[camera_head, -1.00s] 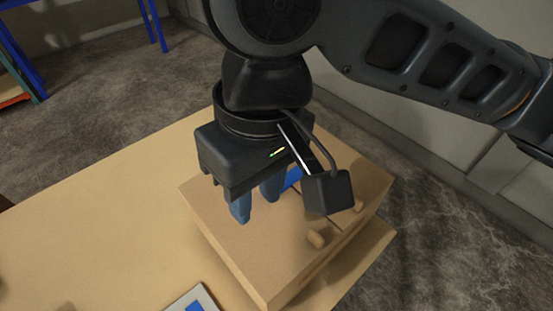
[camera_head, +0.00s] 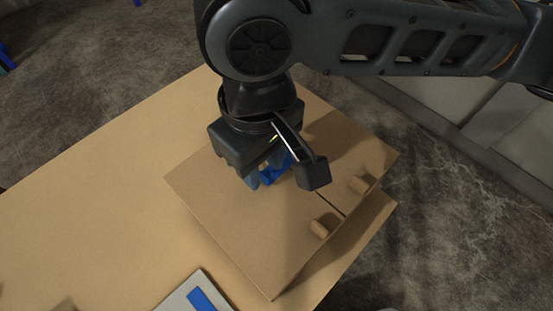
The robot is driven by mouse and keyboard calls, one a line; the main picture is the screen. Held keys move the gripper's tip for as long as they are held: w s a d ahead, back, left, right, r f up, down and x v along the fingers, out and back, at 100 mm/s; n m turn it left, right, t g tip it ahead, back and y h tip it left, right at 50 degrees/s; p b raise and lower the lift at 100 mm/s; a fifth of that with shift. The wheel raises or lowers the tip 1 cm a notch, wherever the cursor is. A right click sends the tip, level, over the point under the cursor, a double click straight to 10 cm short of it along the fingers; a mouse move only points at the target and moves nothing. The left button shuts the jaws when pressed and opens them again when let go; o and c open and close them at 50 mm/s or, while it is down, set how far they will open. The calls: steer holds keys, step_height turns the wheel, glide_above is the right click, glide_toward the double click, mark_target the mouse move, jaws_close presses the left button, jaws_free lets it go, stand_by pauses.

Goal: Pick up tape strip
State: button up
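My gripper (camera_head: 268,175) points down over the top of a cardboard box (camera_head: 225,215), near its far left part. Its blue-grey fingers look apart, with a gap between them. A bright blue piece (camera_head: 273,174), which may be the tape strip, shows at the fingers, partly hidden by my gripper and wrist. I cannot tell whether the fingers touch it. Another blue strip (camera_head: 202,300) lies on a light grey panel (camera_head: 176,304) at the bottom edge of the view.
The box stands on a tan table (camera_head: 90,225). Two small knobs (camera_head: 324,227) (camera_head: 364,184) stick up at the box's right side, beside a dark slit. The table left of the box is clear. Grey floor surrounds the table.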

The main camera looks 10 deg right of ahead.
steer(key=shift+f, duration=0.5)
jaws_close()
